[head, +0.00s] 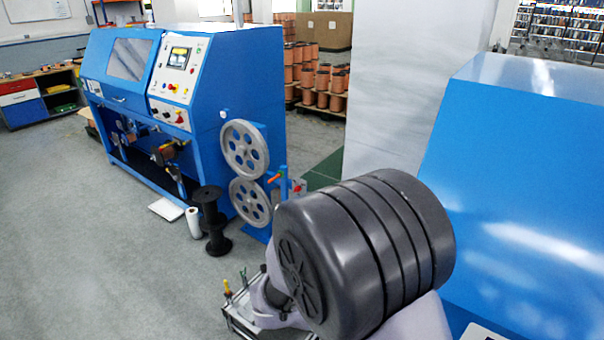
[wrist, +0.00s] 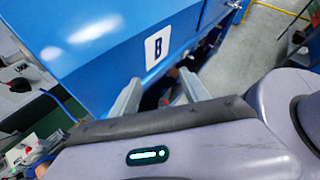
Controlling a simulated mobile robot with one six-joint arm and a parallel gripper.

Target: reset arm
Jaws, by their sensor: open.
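My gripper (wrist: 160,88) shows in the wrist view with its two pale fingers apart and nothing between them. It is in front of a blue machine panel (wrist: 130,45) that carries a white label with a black B (wrist: 158,45). In the head view my large dark grey arm joint fills the lower right, and the gripper cannot be made out there. Two grey spoked pulleys, an upper one (head: 245,148) and a lower one (head: 250,202), are mounted one above the other at the end of a blue machine (head: 240,85), apart from my arm.
A blue machine cover (head: 530,130) stands close on the right of the arm. A black spool (head: 209,220) and a white roll (head: 193,222) stand on the floor. Copper-coloured spools (head: 325,95) are stacked at the back. The grey floor (head: 80,240) at left is clear.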

